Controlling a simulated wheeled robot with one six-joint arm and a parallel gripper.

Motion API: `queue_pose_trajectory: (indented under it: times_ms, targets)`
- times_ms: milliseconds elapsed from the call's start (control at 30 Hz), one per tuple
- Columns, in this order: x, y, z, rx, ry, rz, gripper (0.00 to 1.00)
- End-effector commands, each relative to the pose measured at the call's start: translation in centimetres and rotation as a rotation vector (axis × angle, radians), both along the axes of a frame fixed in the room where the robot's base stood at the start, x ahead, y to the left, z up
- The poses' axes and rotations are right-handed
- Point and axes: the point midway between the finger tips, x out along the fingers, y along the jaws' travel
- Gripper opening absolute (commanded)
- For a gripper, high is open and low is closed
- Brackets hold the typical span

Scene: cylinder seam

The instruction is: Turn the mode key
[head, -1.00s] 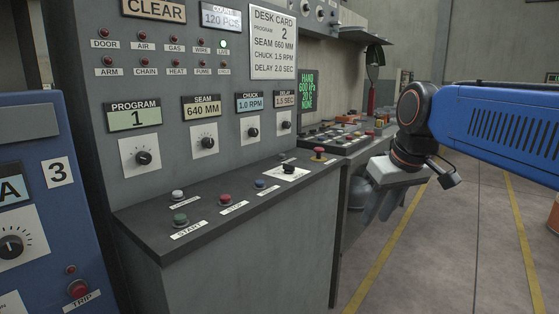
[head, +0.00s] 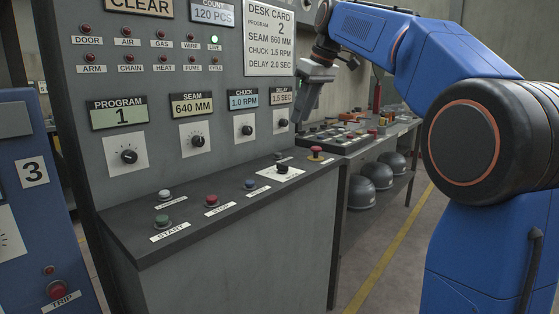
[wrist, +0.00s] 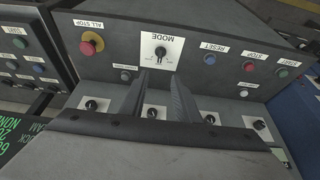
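The mode key is a small black key switch (head: 282,169) on a white plate, on the sloping shelf of the grey desk in the head view. In the wrist view the mode key (wrist: 160,52) sits near the top middle, beside the word MODE on its plate. My gripper (wrist: 161,76) is open, with a gap between its two dark fingers. The fingertips point towards the mode plate and appear apart from the key. In the head view my gripper (head: 302,116) hangs in front of the upright panel, above and to the right of the key.
A red all-stop button (head: 316,152) stands right of the key. Blue (head: 249,184), red (head: 212,200) and green (head: 162,221) buttons line the shelf to its left. The delay knob (head: 282,124) is close to my gripper. A side table (head: 358,146) holds small parts.

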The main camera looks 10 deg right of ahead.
Motion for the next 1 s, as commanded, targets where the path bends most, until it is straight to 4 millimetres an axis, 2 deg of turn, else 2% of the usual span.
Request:
queue_pose_trajectory:
  times_ms: [167,800,1000]
  targets:
    - [0.5,0.4,-1.4,0.000,0.002,0.002,0.29]
    - [3.9,2.9,-11.7,0.000,0.004,0.000,0.29]
    - [4.8,3.5,-14.4,0.001,0.003,0.000,0.29]
